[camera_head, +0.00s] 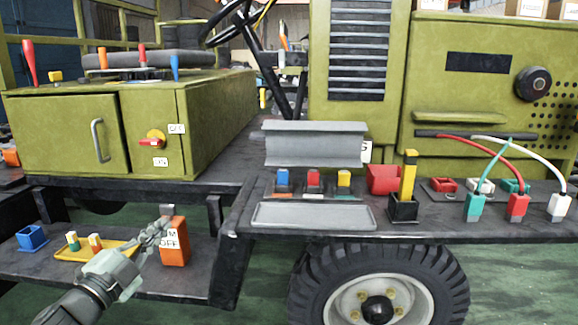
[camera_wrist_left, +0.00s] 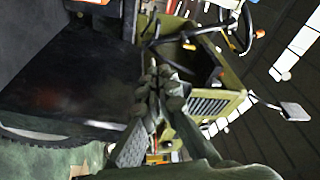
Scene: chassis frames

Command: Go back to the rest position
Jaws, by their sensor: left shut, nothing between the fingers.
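My left gripper (camera_head: 160,226) comes in from the lower left in the head view. Its fingers are closed together with nothing between them, and they point up and to the right. In the left wrist view the closed fingers (camera_wrist_left: 160,74) show near the middle, with the green vehicle behind. My right gripper is not in view.
A yellow tray (camera_head: 76,254) with small pegs and a blue bin (camera_head: 32,237) sit on the low step by my left gripper. A grey tray (camera_head: 312,216), a yellow lever (camera_head: 408,176) and coloured plugs line the chassis deck. A large tyre (camera_head: 302,290) stands below.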

